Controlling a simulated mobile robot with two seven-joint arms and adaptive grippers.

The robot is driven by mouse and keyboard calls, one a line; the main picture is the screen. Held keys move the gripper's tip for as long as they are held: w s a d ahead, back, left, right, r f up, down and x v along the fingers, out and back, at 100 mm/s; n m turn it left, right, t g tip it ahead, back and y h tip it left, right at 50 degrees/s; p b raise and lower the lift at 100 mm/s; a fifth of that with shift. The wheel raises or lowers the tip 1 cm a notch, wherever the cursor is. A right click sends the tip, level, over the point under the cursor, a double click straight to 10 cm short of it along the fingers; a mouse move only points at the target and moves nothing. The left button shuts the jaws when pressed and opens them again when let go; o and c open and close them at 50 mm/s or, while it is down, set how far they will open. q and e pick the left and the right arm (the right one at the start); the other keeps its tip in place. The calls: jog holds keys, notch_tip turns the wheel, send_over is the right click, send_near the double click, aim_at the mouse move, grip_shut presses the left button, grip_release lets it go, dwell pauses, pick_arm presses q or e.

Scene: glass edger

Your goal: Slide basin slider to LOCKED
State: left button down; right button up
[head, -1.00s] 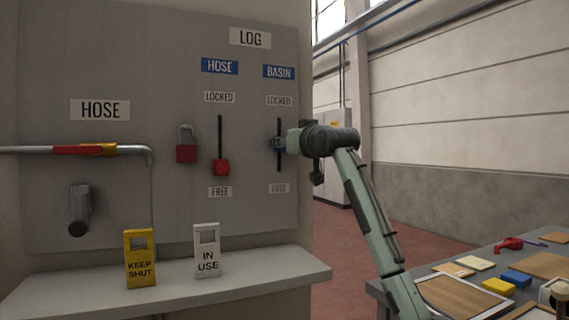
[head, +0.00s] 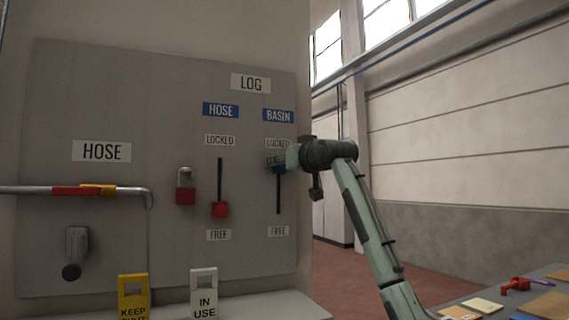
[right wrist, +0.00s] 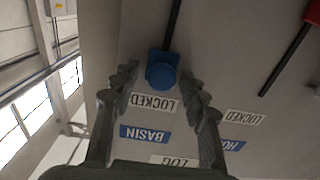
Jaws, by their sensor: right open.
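The blue basin slider (head: 279,169) sits at the top end of its vertical black slot, just below the LOCKED label (head: 278,144). The slot shows empty below it down toward the FREE label (head: 278,231). My right gripper (head: 274,160) is at the slider and partly hides it. I cannot tell whether a finger touches the knob. My left gripper is not in view.
The red hose slider (head: 220,209) stands at the low end of the neighbouring slot. A red padlock (head: 185,196) hangs left of it. A yellow tag (head: 133,290) and a white IN USE tag (head: 204,289) stand on the ledge. A cluttered table is at lower right.

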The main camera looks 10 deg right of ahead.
jog(key=s+d, duration=0.2)
jog(key=s, duration=0.9)
jog(key=shift+s+d, duration=0.15)
jog(key=shift+s, duration=0.25)
